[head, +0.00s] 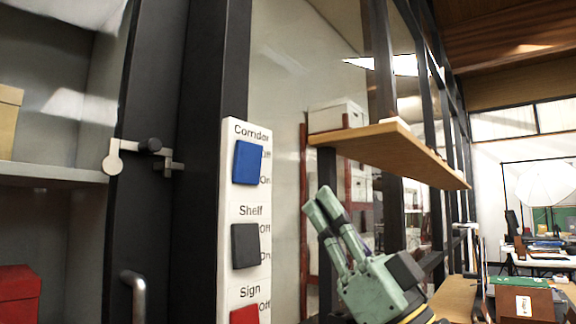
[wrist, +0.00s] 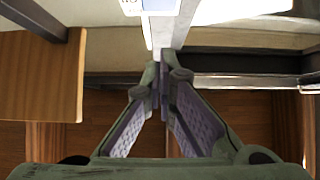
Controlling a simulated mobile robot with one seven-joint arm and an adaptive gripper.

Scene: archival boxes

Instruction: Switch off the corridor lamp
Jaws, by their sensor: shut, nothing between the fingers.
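A tall white switch panel (head: 233,190) stands on a dark post and carries three labelled rockers. The blue rocker (head: 247,162) under "Corridor" is at the top, with "Off" beside its upper part and "On" beside its lower part. I cannot tell which way it is tipped. My gripper (head: 319,198) is shut and empty, to the right of the panel and lower than the blue rocker, apart from it in the picture. In the wrist view its closed fingertips (wrist: 162,72) point toward a white strip, with a bluish patch cut off at the top edge.
The black "Shelf" rocker (head: 245,246) and the red "Sign" rocker (head: 245,314) sit below. A wooden shelf (head: 400,146) with a white box (head: 336,116) juts out above my gripper. A dark cabinet door with a latch (head: 148,150) stands left.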

